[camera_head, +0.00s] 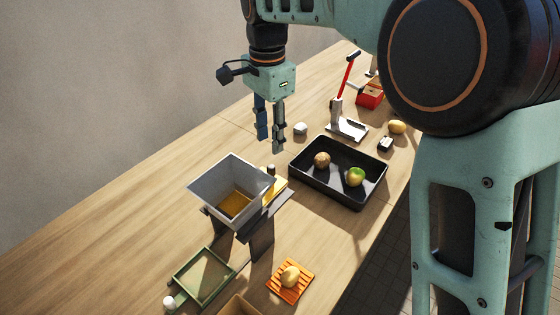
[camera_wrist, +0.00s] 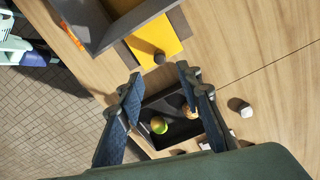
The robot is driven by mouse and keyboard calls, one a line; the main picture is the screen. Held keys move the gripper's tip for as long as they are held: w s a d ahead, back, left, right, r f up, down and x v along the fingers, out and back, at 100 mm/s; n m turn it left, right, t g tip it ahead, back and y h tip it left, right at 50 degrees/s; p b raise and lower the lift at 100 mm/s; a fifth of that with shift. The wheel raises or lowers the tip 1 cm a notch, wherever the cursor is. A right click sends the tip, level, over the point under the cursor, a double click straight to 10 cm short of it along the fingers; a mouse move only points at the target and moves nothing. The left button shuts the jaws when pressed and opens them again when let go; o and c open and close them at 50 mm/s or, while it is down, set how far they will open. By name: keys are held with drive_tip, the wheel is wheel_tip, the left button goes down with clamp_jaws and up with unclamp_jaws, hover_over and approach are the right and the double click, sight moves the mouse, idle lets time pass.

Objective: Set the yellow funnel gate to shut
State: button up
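The grey funnel (camera_head: 208,185) stands on dark legs at the middle left; its corner shows at the top of the wrist view (camera_wrist: 92,28). The yellow gate (camera_head: 279,187) is a flat plate that sticks out from under the funnel's side. In the wrist view the gate (camera_wrist: 157,36) shows a dark knob (camera_wrist: 159,58) near its outer end. The knob (camera_head: 271,169) also shows in the head view. My gripper (camera_head: 270,143) is open and empty, pointing down above the knob. In the wrist view the knob lies just beyond the fingertips (camera_wrist: 159,76), apparently not touched.
A black tray (camera_head: 318,186) with a brown potato (camera_head: 322,160) and a greenish one (camera_head: 356,177) lies close right of the gate. A white lump (camera_head: 300,129) sits behind it. A green-framed tray (camera_head: 186,288) and an orange slatted tray (camera_head: 278,290) with a potato (camera_head: 290,275) stand in front.

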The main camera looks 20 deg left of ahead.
sight(271, 167)
wheel_tip(271, 167, down, 10)
drive_tip(key=shift+f, duration=0.1)
drive_tip(key=shift+c, duration=0.7)
clamp_jaws()
